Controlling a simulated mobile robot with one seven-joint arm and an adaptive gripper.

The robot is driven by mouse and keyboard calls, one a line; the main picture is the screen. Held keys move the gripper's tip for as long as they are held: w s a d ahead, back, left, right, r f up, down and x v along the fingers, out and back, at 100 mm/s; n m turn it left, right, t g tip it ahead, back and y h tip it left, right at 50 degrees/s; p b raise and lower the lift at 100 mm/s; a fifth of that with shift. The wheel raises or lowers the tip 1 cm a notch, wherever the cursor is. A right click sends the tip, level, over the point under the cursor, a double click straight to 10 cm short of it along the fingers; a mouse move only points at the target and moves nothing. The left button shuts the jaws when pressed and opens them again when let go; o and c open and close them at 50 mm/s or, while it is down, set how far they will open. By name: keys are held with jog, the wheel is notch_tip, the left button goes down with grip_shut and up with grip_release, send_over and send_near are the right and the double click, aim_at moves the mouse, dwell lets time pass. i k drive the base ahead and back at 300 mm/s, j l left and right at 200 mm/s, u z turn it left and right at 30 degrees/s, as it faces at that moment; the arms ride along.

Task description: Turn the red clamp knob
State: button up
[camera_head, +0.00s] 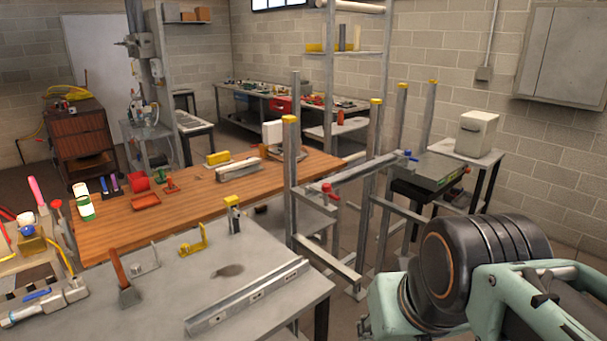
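A red clamp knob (329,190) sits on the upright metal frame (365,172) in the middle of the view, just right of the wooden bench. It is small and its details are hard to make out. My gripper (480,290) shows only in part at the lower right, as pale green linkages around a black ribbed body. It is near the camera and well apart from the knob in the picture. Its fingertips cannot be made out, so whether it is open or shut is unclear.
A blue knob (407,154) is on the frame's right side. Yellow-capped posts rise around the knob.

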aim_at(328, 188)
jog(key=i+l+u, duration=0.25)
jog(key=i+l, duration=0.4)
jog(key=i, duration=0.1)
